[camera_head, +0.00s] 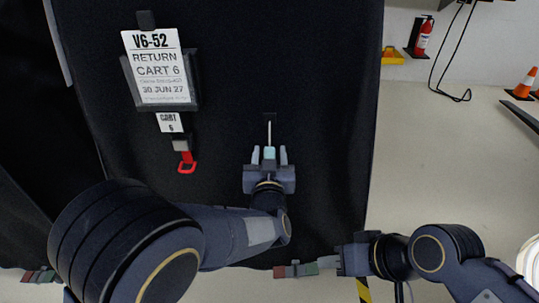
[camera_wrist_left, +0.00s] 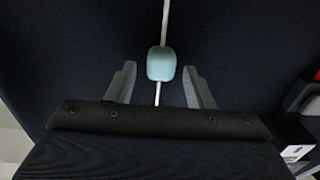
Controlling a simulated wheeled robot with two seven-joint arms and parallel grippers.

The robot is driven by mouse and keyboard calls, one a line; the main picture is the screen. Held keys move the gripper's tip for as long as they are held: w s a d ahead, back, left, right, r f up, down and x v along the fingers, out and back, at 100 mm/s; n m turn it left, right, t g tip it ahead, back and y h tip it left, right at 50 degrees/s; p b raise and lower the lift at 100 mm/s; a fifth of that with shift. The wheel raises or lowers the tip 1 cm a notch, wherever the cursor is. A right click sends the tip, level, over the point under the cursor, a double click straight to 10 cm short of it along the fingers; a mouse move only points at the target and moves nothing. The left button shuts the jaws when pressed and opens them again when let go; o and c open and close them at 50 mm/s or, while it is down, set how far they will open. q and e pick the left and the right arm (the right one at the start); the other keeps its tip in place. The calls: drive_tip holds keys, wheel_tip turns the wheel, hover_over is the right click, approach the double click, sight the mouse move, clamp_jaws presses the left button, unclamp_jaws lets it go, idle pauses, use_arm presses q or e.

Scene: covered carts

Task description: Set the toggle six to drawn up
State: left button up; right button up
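A pale teal toggle (camera_head: 269,153) sits on a thin white cord (camera_head: 269,131) against the black cover (camera_head: 325,90). It also shows in the left wrist view (camera_wrist_left: 161,63), with cord above and below it. My left gripper (camera_head: 269,157) is open, one finger on each side of the toggle. In the left wrist view a gap shows between the toggle and each finger (camera_wrist_left: 161,84). My right gripper (camera_head: 336,263) is low at the right, pointing left; its finger opening is unclear.
A label reading "RETURN CART 6" (camera_head: 160,68) hangs upper left, with a small "CART 6" tag (camera_head: 169,122) and a red loop (camera_head: 187,163) below. A red-and-green piece (camera_head: 295,270) lies by my right gripper. An extinguisher (camera_head: 423,38) and cone (camera_head: 524,83) stand far right.

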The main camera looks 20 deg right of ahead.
use_arm(q)
drive_tip(key=p+v, duration=0.1)
drive_tip(key=v, duration=0.6)
drive_tip(key=shift+s, duration=0.4)
drive_tip(key=shift+a, duration=0.15)
